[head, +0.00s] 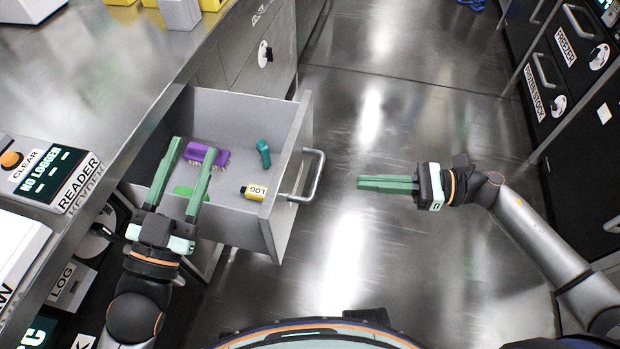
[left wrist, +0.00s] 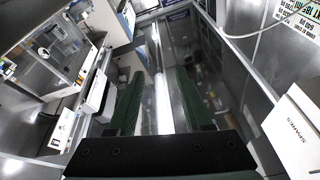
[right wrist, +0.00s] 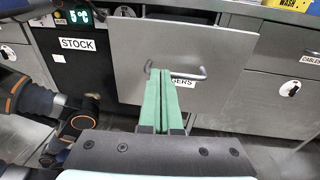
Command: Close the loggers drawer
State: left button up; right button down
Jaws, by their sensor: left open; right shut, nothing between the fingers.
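The loggers drawer (head: 275,218) stands pulled out from the bench in the head view, its front panel facing right. Its bar handle (head: 314,176) is on that panel. My left gripper (head: 190,165) is open, seen over the drawer. My right gripper (head: 360,183) is shut and empty, right of the handle and apart from it. In the right wrist view its fingers point at the drawer front (right wrist: 205,55), their tips overlapping the handle (right wrist: 190,76) in the picture.
A reader (head: 55,170) showing NO LOGGER sits on the bench top (head: 130,75) at left. Black cabinets with a FREEZER drawer (head: 578,45) and a FROZEN STOCK drawer (head: 545,85) stand at right. The metal floor (head: 400,110) between is clear.

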jog(key=d+m+t, duration=0.1)
jog(key=d+t, duration=0.1)
pick_arm(q)
notch_tip(320, 180, down, 2)
jog(key=shift+a+f+n+g+y, duration=0.1)
jog(key=shift+f+n+g+y, duration=0.15)
jog(key=shift+g+y, duration=0.2)
pick_arm(e)
send_near(293, 163)
jog(key=shift+t, duration=0.3)
jog(key=x, duration=0.5)
jog(key=shift+a+f, duration=0.1)
jog(key=shift+a, duration=0.1)
pick_arm(q)
jog(key=shift+f, duration=0.25)
pick_arm(e)
jog(key=shift+w+a, duration=0.15)
jog(key=shift+a, duration=0.55)
pick_arm(q)
jog(key=shift+r, duration=0.1)
